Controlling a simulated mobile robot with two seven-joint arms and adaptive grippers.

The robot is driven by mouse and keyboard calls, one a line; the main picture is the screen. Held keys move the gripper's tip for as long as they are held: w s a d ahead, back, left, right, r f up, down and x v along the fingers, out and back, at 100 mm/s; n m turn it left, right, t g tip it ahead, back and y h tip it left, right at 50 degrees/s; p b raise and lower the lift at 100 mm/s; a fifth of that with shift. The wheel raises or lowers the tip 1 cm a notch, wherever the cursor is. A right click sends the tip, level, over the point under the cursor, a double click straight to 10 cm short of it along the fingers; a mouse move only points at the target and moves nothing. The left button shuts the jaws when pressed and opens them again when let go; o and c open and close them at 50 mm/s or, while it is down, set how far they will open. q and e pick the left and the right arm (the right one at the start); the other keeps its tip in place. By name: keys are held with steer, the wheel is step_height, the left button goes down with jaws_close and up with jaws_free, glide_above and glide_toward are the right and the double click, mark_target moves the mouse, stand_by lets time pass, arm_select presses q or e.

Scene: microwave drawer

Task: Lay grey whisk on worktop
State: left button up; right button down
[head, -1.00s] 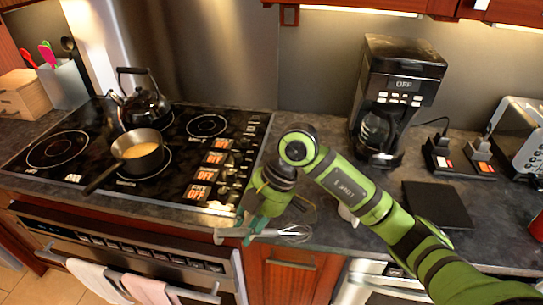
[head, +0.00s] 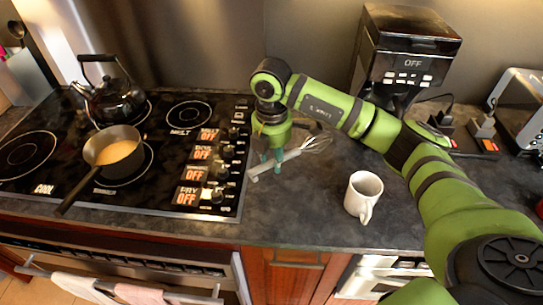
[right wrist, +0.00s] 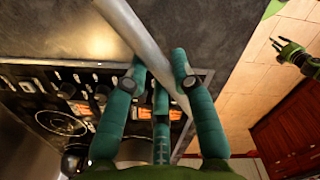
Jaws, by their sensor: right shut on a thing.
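The grey whisk (head: 290,157) is in my right gripper (head: 275,160), over the worktop (head: 290,205) just right of the stove. Its wire head points up and right, and its handle end points toward the stove's edge. In the right wrist view the whisk's handle (right wrist: 146,45) runs slantwise between the green fingers of my right gripper (right wrist: 162,80), which is shut on it. I cannot tell whether the whisk touches the worktop. My left gripper (right wrist: 291,54) shows small at the right of the right wrist view; its jaws are unclear.
A white mug (head: 363,194) stands on the worktop right of the whisk. The stove (head: 150,195) holds a pan (head: 113,152) and a kettle (head: 110,97). A coffee maker (head: 408,50) stands behind. The worktop in front of the whisk is clear.

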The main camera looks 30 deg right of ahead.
mark_target(273, 189)
steer(key=shift+w+f, duration=0.15)
steer(key=shift+f, duration=0.25)
step_height(273, 189, down, 2)
steer(key=shift+f+b, duration=0.1)
steer(key=shift+b, duration=1)
step_height(273, 189, down, 2)
steer(key=shift+f+b, duration=0.2)
steer(key=shift+b, duration=0.75)
steer(key=shift+f+b, duration=1.15)
steer(key=shift+f, duration=0.55)
arm_select(q)
step_height(273, 189, down, 6)
steer(key=w, duration=0.1)
steer(key=shift+a+f, duration=0.15)
steer(key=shift+f, duration=0.05)
steer(key=shift+w, duration=0.1)
arm_select(e)
steer(key=c, duration=0.7)
jaws_free()
